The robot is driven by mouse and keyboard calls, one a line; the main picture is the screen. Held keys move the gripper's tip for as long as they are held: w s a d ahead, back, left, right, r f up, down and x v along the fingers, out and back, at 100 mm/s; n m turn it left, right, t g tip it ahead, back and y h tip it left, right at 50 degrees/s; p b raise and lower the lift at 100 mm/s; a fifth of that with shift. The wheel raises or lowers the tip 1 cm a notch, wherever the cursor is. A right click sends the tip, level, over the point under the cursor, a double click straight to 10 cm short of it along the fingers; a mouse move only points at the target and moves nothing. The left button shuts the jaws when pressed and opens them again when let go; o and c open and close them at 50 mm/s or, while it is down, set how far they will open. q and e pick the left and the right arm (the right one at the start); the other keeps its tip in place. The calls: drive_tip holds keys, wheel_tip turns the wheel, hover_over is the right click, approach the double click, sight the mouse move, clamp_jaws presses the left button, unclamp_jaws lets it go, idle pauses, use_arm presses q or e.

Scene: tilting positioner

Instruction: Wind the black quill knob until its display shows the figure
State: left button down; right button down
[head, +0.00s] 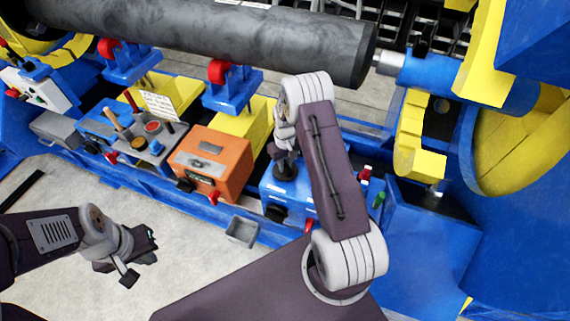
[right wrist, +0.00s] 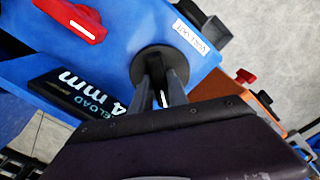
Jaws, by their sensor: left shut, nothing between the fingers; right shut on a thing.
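The black quill knob (head: 284,173) stands on a blue box (head: 262,187) right of the orange box. My right gripper (head: 284,157) is shut on the knob from above. In the right wrist view, the round black knob (right wrist: 153,58) sits between the fingers of my right gripper (right wrist: 162,92). The black display (right wrist: 72,88) beside it shows "4 mm" and letters ending in "ELOAD"; my gripper may hide part of the reading. My left gripper (head: 140,258) is shut and empty above the pale floor, away from the boxes.
An orange box (head: 210,160) and a tool tray (head: 147,135) stand left of the knob. A red knob (right wrist: 75,18) and a white label (right wrist: 192,38) are close to it. A large grey cylinder (head: 230,32) lies behind.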

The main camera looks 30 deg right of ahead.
drive_tip(key=c, duration=1.3)
unclamp_jaws()
drive_tip(key=shift+r, duration=0.1)
wheel_tip(320, 180, up, 9)
drive_tip(key=shift+w+a+r, duration=0.15)
drive_tip(key=shift+a, duration=0.05)
wheel_tip(320, 180, up, 6)
drive_tip(key=n+t, duration=0.1)
hover_over(275, 170)
drive_tip(key=s+a+r, duration=0.3)
drive_tip(key=shift+m, duration=0.8)
drive_tip(key=s+a, duration=0.1)
drive_tip(key=s, duration=0.4)
drive_tip(key=s+a+f, duration=0.1)
drive_tip(key=s+a, duration=0.1)
drive_tip(key=s, duration=0.4)
drive_tip(key=s+a, duration=0.1)
drive_tip(key=s, duration=0.4)
drive_tip(key=shift+s+a+f, duration=0.2)
drive_tip(key=shift+s+f, duration=0.05)
drive_tip(key=shift+s, duration=0.15)
